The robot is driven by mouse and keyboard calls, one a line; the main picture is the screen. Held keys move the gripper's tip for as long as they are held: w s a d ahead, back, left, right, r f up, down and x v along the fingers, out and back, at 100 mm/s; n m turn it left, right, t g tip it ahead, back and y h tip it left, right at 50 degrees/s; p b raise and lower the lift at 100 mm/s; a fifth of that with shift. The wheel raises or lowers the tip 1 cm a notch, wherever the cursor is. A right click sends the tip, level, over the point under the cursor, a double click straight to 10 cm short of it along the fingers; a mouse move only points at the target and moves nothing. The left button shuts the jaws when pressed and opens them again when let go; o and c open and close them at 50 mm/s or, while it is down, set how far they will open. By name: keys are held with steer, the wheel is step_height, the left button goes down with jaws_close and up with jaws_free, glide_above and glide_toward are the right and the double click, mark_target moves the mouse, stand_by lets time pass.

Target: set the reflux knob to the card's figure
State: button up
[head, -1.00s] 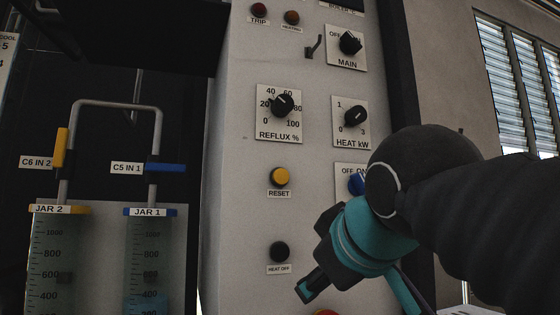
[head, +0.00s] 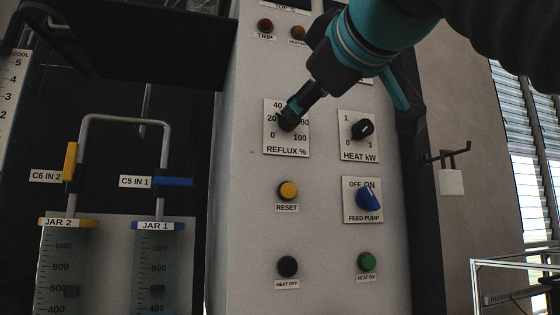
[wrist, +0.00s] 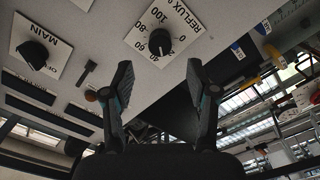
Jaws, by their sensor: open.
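The reflux knob (head: 284,123) is a black round knob on a white plate marked REFLUX % (head: 287,149), scaled 0 to 100. In the head view my gripper (head: 293,110) is in front of it and hides part of the knob and scale. In the wrist view the knob (wrist: 160,42) shows ahead, between the lines of my two open fingers (wrist: 159,72), with nothing held. Whether a finger touches it I cannot tell. No card with a readable figure shows.
The heat knob (head: 363,129) is right of the reflux plate. Below are the yellow RESET button (head: 288,190), blue feed pump knob (head: 369,199), black HEAT OFF button (head: 288,266) and green HEAT ON button (head: 367,261). A white block (head: 451,182) hangs from a hook at right.

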steer(key=x, duration=0.7)
stand_by(0.3)
steer(key=shift+w, duration=0.15)
jaws_close()
